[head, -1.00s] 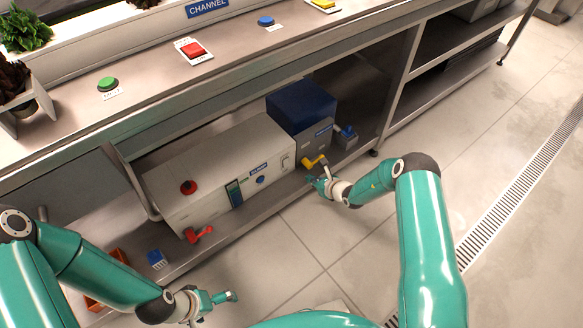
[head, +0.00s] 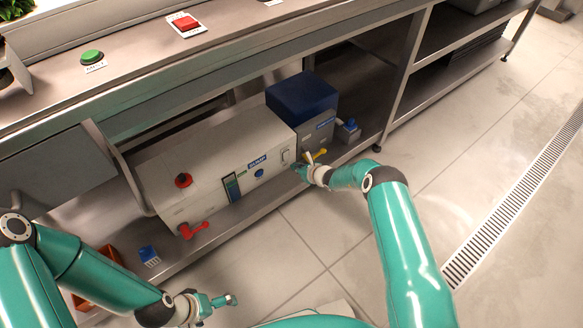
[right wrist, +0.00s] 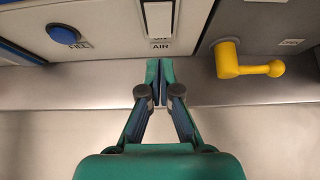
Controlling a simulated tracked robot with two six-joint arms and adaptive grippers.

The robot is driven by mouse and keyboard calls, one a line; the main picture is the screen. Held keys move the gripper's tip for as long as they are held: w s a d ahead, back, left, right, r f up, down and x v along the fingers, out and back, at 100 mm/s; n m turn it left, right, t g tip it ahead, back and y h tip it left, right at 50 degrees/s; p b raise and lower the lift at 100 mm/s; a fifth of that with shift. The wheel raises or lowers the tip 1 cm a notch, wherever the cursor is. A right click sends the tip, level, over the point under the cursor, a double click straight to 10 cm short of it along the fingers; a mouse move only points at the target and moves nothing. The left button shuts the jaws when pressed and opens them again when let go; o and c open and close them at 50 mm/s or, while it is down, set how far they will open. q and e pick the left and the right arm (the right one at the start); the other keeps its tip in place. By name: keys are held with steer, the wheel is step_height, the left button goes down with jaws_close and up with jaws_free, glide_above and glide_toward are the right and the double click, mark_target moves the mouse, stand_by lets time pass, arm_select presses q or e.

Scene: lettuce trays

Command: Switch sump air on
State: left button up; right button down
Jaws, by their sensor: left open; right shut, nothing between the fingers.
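The pale sump box (head: 217,160) sits on the low shelf under the bench. Its white rocker switch (head: 285,157) is near the right end of the front face. My left gripper (head: 226,300) is open and empty, low in front of the shelf.
A blue FILL button (right wrist: 63,34) is left of the rocker. A yellow lever (right wrist: 245,66) is close on the right, on the grey-and-blue unit (head: 303,103). The box also has a red knob (head: 183,180) and red lever (head: 195,230). The floor in front is clear.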

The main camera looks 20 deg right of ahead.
mark_target(286, 156)
steer(key=w+b, duration=0.1)
steer(key=w+a+b, duration=0.1)
steer(key=shift+w+f, duration=0.15)
steer(key=shift+w, duration=0.2)
arm_select(q)
step_height(286, 156, down, 3)
steer(key=shift+f, duration=0.2)
arm_select(e)
steer(key=shift+w, duration=0.25)
steer(key=shift+a, duration=0.1)
steer(key=shift+a+b, duration=0.1)
steer(key=shift+b, duration=0.3)
arm_select(q)
steer(key=shift+f, duration=0.2)
steer(key=shift+d+r, duration=0.1)
steer(key=shift+r, duration=0.1)
arm_select(e)
steer(key=shift+r, duration=0.25)
